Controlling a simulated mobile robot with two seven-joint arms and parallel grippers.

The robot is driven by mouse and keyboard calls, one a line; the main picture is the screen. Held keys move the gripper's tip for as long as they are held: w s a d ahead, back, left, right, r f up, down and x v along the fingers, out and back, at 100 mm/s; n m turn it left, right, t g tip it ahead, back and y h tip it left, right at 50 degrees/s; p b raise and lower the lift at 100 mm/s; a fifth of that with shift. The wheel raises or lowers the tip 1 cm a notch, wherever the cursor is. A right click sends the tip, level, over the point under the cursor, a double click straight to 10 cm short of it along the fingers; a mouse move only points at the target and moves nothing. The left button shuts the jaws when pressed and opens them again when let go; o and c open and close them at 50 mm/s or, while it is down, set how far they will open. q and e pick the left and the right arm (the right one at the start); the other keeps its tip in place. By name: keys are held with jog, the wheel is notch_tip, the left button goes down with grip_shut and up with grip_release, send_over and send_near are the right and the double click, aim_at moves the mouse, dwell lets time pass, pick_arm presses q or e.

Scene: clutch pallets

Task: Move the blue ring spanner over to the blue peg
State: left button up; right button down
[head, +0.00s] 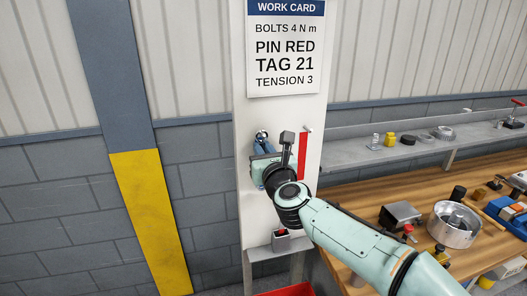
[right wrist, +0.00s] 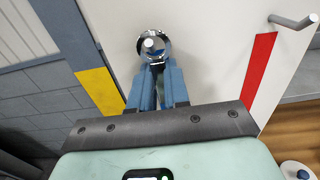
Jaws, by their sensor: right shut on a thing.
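My right gripper (head: 263,145) is up against the white board and shut on the blue ring spanner. In the right wrist view, its two blue-grey fingers (right wrist: 157,92) close on the spanner's shank. The spanner's bright ring end (right wrist: 140,46) points up beyond the fingertips. A pale round peg end (right wrist: 150,43) shows inside the ring, so the ring appears to be around the peg; how far along it sits I cannot tell. The peg's colour marking is mostly hidden behind ring and fingers. My left gripper is not in view.
A second, bare peg (head: 308,129) sticks out to the right, above a red stripe (head: 303,155). A work card (head: 285,50) hangs above. A wooden bench (head: 375,190) with a metal drum (head: 453,226) and other parts stands to the right.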

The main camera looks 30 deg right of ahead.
jog(key=c, duration=1)
grip_release()
jog(key=shift+s, duration=0.1)
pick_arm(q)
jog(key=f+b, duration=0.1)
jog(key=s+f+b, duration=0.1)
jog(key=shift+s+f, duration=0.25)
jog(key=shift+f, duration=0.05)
pick_arm(e)
jog(key=v, duration=1.3)
jog(key=shift+s, duration=0.15)
